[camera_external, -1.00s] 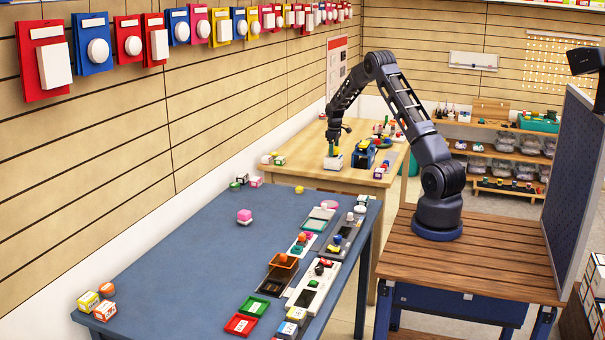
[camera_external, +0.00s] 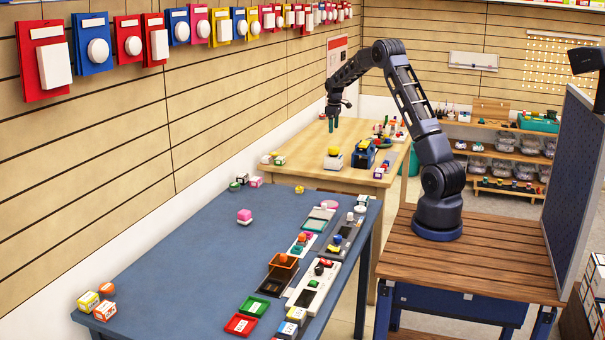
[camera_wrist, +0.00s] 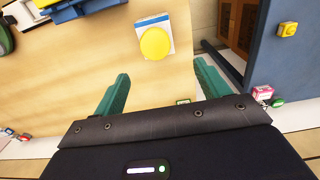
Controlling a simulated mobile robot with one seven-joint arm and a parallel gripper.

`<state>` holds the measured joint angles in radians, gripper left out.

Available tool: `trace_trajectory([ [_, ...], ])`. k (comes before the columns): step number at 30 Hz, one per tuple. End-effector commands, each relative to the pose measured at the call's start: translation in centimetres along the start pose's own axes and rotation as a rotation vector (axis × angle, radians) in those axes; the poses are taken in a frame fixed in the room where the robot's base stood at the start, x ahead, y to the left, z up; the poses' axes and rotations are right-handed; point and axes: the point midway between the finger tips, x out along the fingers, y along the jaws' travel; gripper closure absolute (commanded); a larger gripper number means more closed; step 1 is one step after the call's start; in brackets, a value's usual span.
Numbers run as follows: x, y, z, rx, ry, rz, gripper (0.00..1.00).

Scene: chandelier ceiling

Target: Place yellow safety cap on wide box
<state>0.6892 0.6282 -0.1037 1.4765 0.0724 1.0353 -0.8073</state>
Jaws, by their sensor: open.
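The yellow safety cap (camera_external: 334,150) rests on top of a white box (camera_external: 333,161) on the wooden table. In the wrist view the round yellow cap (camera_wrist: 155,43) lies over the white box with a blue side (camera_wrist: 154,20), and covers part of it. My gripper (camera_external: 333,125) is above the cap and apart from it. Its green fingers (camera_wrist: 160,88) are spread wide in the wrist view, with nothing between them.
A blue device (camera_external: 364,154) stands just right of the white box. Small boxes (camera_external: 272,159) sit at the table's left edge. Several small items (camera_external: 387,130) stand at its back right. The blue table (camera_external: 190,260) in front holds trays along its right side.

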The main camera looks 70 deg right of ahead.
Motion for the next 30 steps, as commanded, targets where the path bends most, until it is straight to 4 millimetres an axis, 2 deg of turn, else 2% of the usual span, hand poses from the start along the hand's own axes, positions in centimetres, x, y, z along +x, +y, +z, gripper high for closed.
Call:
trace_trajectory([
  [7, -6.8, -8.2, -0.5, -0.002, 0.044, 0.020, 0.25],
  [14, -12.7, -17.0, 0.8, 0.002, 0.090, 0.033, 0.25],
  [23, -18.4, -28.0, 4.8, 0.002, 0.151, 0.041, 0.25],
  [30, -21.3, -35.9, 9.6, 0.001, 0.200, 0.043, 0.25],
])
